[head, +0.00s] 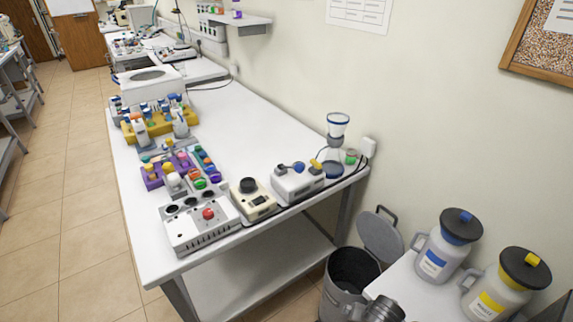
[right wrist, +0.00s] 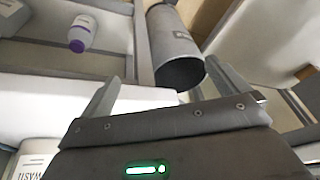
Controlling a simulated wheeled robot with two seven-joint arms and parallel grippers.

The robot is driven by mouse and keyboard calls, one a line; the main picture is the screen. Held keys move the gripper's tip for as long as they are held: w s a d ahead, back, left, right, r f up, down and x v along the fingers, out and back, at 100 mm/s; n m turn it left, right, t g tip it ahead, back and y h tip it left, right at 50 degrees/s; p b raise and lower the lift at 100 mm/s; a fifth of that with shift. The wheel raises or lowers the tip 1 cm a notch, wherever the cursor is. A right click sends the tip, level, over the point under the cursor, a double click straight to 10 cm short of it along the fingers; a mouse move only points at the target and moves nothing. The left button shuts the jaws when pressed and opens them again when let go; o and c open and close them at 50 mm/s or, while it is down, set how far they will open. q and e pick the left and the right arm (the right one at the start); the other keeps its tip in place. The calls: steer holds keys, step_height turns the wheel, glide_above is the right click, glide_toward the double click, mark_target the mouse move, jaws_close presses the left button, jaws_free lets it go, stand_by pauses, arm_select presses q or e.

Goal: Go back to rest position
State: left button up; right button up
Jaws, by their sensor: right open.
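My right gripper (right wrist: 163,88) shows in the right wrist view with its two grey fingers spread wide apart. Nothing is held between them. A grey cylindrical bin (right wrist: 172,35) lies beyond the fingers in that view. A dark grey rounded part at the bottom edge of the head view looks like part of my right arm; its fingers are not clear there. My left gripper is in neither view.
A long white bench (head: 270,130) carries racks, bottles and small instruments. An open-lidded bin (head: 352,272) stands by its right end. A blue-labelled jug (head: 434,262) and a yellow-labelled jug (head: 490,301) stand lower right. The tiled floor (head: 65,180) at left is clear.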

steer(key=s+d+f+n+b, duration=0.1)
steer(key=s+f+n+b, duration=0.15)
steer(key=f, duration=0.65)
steer(key=s+d+f+n+y+b, duration=0.15)
steer(key=s+f, duration=0.25)
steer(key=f, duration=0.5)
steer(key=s+d+f+n+b, duration=0.1)
steer(key=s+d+f+n, duration=0.2)
steer(key=f, duration=0.7)
steer(key=s+f+g+b, duration=0.1)
steer(key=s+f, duration=0.3)
steer(key=s, duration=0.4)
steer(key=s+f+g+b, duration=0.1)
steer(key=s+f, duration=0.3)
steer(key=s, duration=0.4)
steer(key=s+f+h+b, duration=0.1)
steer(key=s+f, duration=0.3)
steer(key=s, duration=0.5)
steer(key=shift+f+g+b, duration=0.35)
steer(key=shift+g+b, duration=0.05)
steer(key=shift+b, duration=0.4)
